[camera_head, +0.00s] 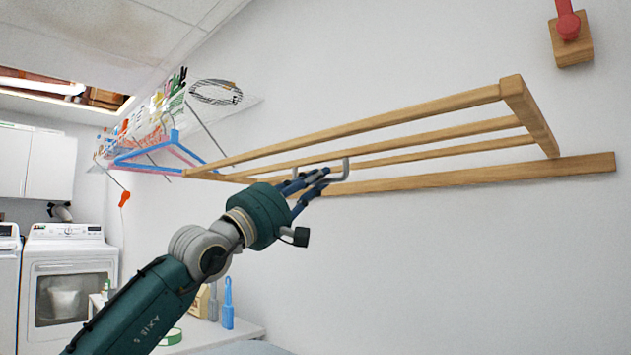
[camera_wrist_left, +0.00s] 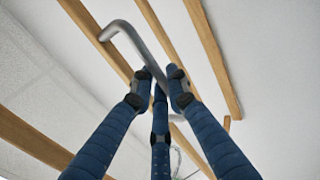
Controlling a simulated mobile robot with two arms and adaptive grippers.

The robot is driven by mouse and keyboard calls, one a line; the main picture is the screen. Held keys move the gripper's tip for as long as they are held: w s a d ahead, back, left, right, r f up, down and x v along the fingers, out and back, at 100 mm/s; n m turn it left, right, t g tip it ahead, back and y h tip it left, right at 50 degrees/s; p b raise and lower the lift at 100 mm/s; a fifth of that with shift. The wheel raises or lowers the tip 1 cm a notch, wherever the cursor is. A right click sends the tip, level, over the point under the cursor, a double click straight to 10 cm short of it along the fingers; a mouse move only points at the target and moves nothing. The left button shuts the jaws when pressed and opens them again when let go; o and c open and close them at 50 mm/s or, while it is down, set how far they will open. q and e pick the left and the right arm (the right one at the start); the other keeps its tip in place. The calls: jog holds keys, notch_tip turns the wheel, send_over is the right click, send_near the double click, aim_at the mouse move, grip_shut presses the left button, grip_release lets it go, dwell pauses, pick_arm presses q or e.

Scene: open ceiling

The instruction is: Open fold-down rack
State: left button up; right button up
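The wooden fold-down rack (camera_head: 400,117) stands out from the wall, its slatted frame apart from the long wooden wall rail (camera_head: 470,183) except along the hinge side. I see it from below, so its exact angle is hard to tell. A grey metal handle (camera_head: 346,168) hangs on its underside. My left gripper (camera_head: 311,183) is at this handle. In the left wrist view, the blue fingers (camera_wrist_left: 160,82) close around the handle bar (camera_wrist_left: 128,35), with wooden slats (camera_wrist_left: 212,55) behind. My right gripper is not in view.
A blue hanger (camera_head: 172,140) and cluttered items hang on the wall beyond the rack's left end. A red peg on a wooden block (camera_head: 572,45) is at upper right. A washer (camera_head: 68,260) and a counter (camera_head: 235,333) with a blue brush (camera_head: 228,308) stand below.

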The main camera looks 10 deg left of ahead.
pick_arm(q)
jog(key=o, duration=0.4)
jog(key=shift+s+r, duration=0.1)
jog(key=shift+a, duration=0.1)
jog(key=v, duration=1.2)
jog(key=shift+c, duration=0.4)
